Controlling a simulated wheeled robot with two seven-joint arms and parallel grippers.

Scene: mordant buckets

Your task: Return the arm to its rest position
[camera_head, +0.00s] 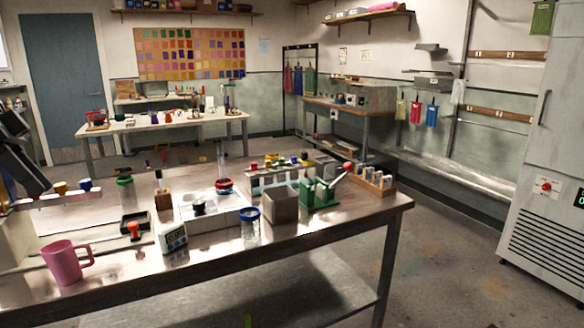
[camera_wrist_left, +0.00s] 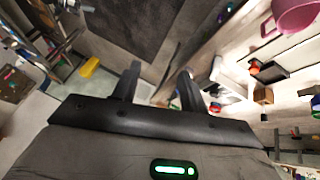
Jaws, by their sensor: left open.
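My left gripper (camera_head: 22,160) shows as a dark shape at the left edge of the head view, above the left end of the steel table (camera_head: 340,222). Its fingertips are hard to make out there. In the left wrist view my left gripper (camera_wrist_left: 159,72) has its two black fingers spread apart with nothing between them. The pink mug (camera_head: 66,262) stands on the table, to the right of and below the gripper in the head view. The mug also shows in the left wrist view (camera_wrist_left: 296,14), apart from the fingers. My right gripper is not in view.
The table holds a timer (camera_head: 173,238), a blue-rimmed jar (camera_head: 250,226), a grey metal container (camera_head: 281,206) and a green press (camera_head: 318,192). A colour chart (camera_head: 190,53) hangs on the back wall. Open floor (camera_head: 450,262) lies right of the table.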

